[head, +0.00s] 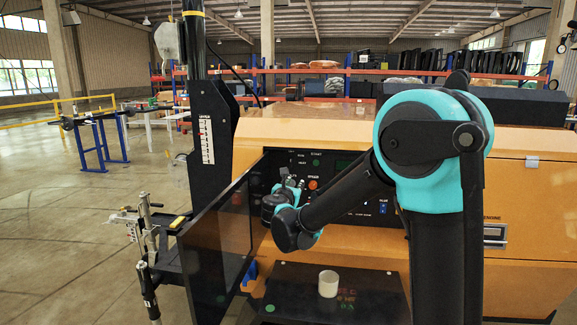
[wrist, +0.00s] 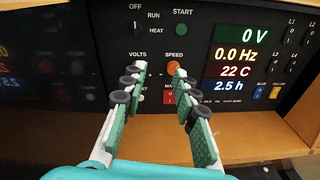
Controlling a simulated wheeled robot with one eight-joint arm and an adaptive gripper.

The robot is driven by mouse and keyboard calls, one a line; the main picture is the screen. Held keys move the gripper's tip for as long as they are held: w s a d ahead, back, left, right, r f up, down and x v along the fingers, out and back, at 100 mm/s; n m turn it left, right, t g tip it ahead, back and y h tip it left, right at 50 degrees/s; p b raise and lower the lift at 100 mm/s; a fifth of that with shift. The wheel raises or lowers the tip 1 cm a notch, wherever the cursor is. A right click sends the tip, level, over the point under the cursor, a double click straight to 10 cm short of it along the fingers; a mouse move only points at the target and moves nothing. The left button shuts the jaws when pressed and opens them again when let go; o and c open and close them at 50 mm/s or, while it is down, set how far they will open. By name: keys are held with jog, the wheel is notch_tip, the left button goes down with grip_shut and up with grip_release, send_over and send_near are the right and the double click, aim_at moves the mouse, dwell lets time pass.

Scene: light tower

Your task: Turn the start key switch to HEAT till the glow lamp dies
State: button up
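The dark control panel (wrist: 200,20) fills the upper part of the wrist view and shows in the head view (head: 345,160). The key switch (wrist: 137,29) sits at its upper left, with OFF above it and RUN and HEAT to its right. Its handle looks upright, but it is too small to be sure. My gripper (wrist: 158,80) is open and empty, pointing at the panel below the switch. In the head view my gripper (head: 285,190) is in front of the panel's left part. I cannot pick out the glow lamp or tell whether it is lit.
A green button (wrist: 183,29) sits under START. An open dark door (head: 217,240) stands left of my gripper. A white cup (head: 328,284) stands below.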

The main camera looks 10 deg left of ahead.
jog(key=w+a+r+n, duration=0.1)
jog(key=a+n, duration=0.1)
jog(key=a, duration=0.2)
send_near(291, 162)
jog(key=shift+n+t+y, duration=0.3)
jog(key=shift+t+y, duration=0.1)
jog(key=w, duration=0.9)
jog(key=shift+d+f, duration=0.3)
jog(key=shift+d, duration=0.1)
grip_shut()
